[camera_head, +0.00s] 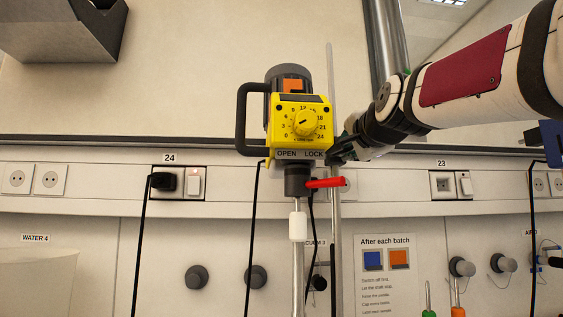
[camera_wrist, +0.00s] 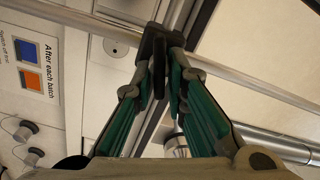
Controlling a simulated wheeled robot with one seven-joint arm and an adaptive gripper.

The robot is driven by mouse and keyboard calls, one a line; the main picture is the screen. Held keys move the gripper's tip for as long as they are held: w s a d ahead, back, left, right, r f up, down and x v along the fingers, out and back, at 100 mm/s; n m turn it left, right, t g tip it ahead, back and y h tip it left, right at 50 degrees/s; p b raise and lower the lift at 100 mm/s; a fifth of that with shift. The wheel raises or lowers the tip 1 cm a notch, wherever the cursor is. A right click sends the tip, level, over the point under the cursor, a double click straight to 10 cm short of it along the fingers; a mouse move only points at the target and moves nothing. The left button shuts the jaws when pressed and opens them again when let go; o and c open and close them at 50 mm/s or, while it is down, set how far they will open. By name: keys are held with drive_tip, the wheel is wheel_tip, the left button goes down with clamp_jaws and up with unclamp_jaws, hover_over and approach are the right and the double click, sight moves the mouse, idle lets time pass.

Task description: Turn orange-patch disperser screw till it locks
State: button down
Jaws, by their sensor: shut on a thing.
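The disperser (camera_head: 299,122) has a yellow front with a numbered dial, a grey top with an orange patch (camera_head: 292,86), and a black side handle. A plate (camera_head: 300,154) below reads OPEN on the left and LOCK on the right. A red lever (camera_head: 325,183) sticks out rightward beneath it. My gripper (camera_head: 338,152) is at the LOCK end, above the lever. In the wrist view, my gripper (camera_wrist: 163,52) is closed on a dark, thin part (camera_wrist: 159,76), seemingly the disperser screw. The screw is mostly hidden, and its turn angle cannot be told.
A metal stand rod (camera_head: 335,240) runs upright close beside my gripper. Wall sockets 24 (camera_head: 179,183) and 23 (camera_head: 451,186) flank the disperser. Black cables hang to its left. A notice (camera_head: 386,265) with blue and orange squares is below right.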

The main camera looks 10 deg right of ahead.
drive_tip(key=shift+d+f+m+p, duration=0.15)
drive_tip(key=shift+m+p, duration=0.35)
drive_tip(key=shift+m, duration=0.45)
drive_tip(key=shift+a+f+m+p, duration=0.1)
drive_tip(key=shift+m+p, duration=0.4)
drive_tip(key=shift+m, duration=0.45)
drive_tip(key=c, duration=1.7)
unclamp_jaws()
drive_tip(key=shift+s, duration=0.1)
drive_tip(key=s, duration=1.1)
drive_tip(key=shift+s, duration=0.4)
